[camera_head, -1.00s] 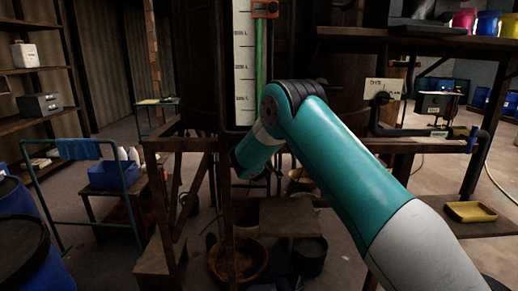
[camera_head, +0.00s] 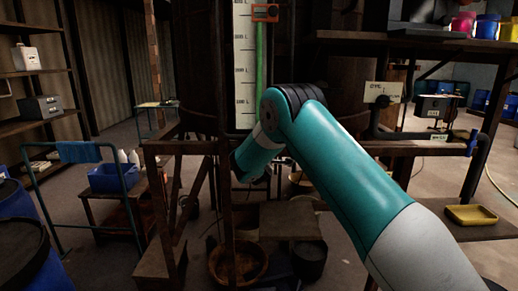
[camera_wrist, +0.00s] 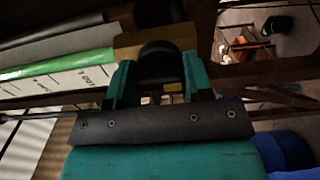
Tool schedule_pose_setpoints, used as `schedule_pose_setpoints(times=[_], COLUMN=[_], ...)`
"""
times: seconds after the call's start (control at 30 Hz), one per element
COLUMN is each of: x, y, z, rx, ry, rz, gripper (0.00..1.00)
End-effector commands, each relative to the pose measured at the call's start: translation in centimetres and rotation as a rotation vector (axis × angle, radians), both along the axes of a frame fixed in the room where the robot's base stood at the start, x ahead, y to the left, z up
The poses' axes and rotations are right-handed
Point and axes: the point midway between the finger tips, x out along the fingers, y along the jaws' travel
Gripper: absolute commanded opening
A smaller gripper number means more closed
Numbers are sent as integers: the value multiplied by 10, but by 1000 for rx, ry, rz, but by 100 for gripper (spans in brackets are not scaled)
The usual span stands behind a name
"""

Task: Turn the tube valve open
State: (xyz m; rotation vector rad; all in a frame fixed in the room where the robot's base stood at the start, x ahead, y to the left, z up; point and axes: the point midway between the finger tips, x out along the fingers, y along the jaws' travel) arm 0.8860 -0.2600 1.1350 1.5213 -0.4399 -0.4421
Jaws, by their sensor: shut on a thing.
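The tube valve shows in the wrist view as a brass-coloured body (camera_wrist: 128,46) with a dark rounded handle (camera_wrist: 160,55) in front of it. The green sight tube (camera_wrist: 60,64) runs from the body's left side, along a white scale board (camera_wrist: 65,88). My gripper (camera_wrist: 158,76) has its two teal fingers on either side of the dark handle and is shut on it. In the head view, the green tube (camera_head: 260,80) stands upright beside the scale (camera_head: 242,65). My arm hides the gripper and the valve there.
A wooden frame (camera_head: 190,147) stands around the vat just ahead. A towel rail (camera_head: 80,152) and a blue bin (camera_head: 112,177) are at left. Floor is open at far left centre.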

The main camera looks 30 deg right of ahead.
Motion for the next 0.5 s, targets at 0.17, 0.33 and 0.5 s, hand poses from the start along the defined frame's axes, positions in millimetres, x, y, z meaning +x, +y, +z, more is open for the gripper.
schedule_pose_setpoints(times=[0.17, 0.33, 0.5], x=[1, 1, 0], y=[1, 1, 1], z=[0, 0, 0], rx=[-10, -11, -11], ry=[5, 6, 6], rz=[2, 2, 2], gripper=[23, 23, 56])
